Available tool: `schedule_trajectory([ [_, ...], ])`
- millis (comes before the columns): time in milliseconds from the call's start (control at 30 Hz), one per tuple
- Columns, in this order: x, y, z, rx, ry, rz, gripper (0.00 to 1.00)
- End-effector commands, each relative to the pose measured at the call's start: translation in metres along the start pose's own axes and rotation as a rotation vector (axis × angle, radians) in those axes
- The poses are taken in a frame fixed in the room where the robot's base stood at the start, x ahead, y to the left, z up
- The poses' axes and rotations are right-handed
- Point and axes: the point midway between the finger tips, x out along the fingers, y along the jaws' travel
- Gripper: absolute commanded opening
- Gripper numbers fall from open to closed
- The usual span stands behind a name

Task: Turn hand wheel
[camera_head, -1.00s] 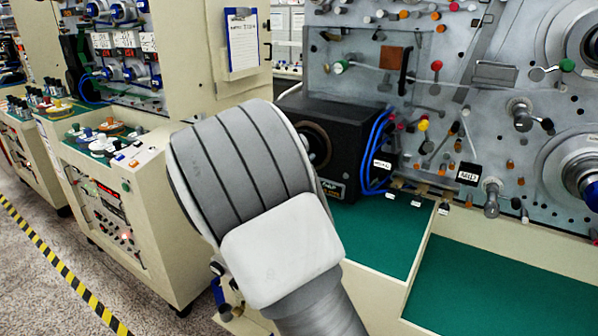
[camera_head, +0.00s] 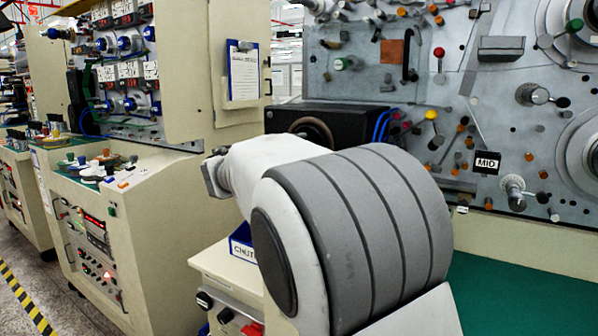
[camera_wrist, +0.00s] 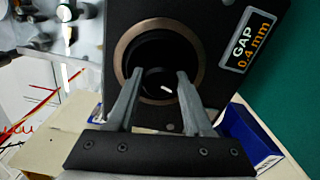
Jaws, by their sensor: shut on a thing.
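A black box (camera_head: 285,120) with a brown ring (camera_head: 312,124) on its front stands on the bench, partly hidden behind my arm in the head view. In the wrist view the box (camera_wrist: 205,18) fills the middle, with a round opening framed by a brown ring (camera_wrist: 121,48). A small dark hand wheel (camera_wrist: 157,92) with a white mark sits in that opening. My gripper (camera_wrist: 159,75) reaches to the opening with one finger on each side of the wheel, shut on it. The head view does not show the fingers clearly.
A blue bin (camera_wrist: 248,140) lies beside the box, close to my right finger in the wrist view. Green bench top (camera_head: 520,295) is clear at the right. A panel with knobs and rollers (camera_head: 450,75) rises behind. A beige cabinet (camera_head: 130,230) stands left.

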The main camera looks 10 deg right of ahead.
Motion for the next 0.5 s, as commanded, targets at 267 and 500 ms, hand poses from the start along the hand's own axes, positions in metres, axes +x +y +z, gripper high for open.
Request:
schedule_trajectory([
  [267,0.0000,-0.0047,-0.0008,0.157,0.000,0.000,0.00],
  [500,-0.0001,-0.0024,-0.0007,0.219,0.000,-0.002,0.00],
])
